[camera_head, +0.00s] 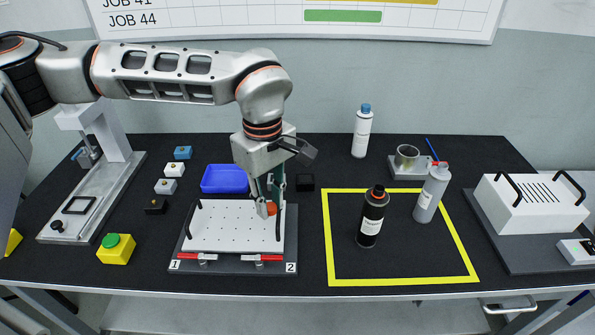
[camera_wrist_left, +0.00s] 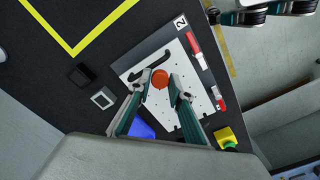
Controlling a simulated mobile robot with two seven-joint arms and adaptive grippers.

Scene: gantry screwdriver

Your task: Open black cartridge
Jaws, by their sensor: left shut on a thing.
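A black bottle-shaped cartridge (camera_head: 371,222) with a white label stands upright inside the yellow-taped square; its top is dark with a little red. My left gripper (camera_head: 270,208) hangs over the right part of a white perforated plate (camera_head: 228,227), well left of this cartridge. In the left wrist view its two fingertips close on a round orange-red thing (camera_wrist_left: 160,79), held above the plate. Whether that thing is a cap, I cannot tell. Part of my right gripper (camera_wrist_left: 240,16) shows at the wrist view's top right edge; its jaws are unclear.
A white bottle (camera_head: 361,133) and a metal cup (camera_head: 406,156) stand behind. A blue tray (camera_head: 223,180) and small blocks lie left. The yellow square's (camera_head: 405,281) front part is clear.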

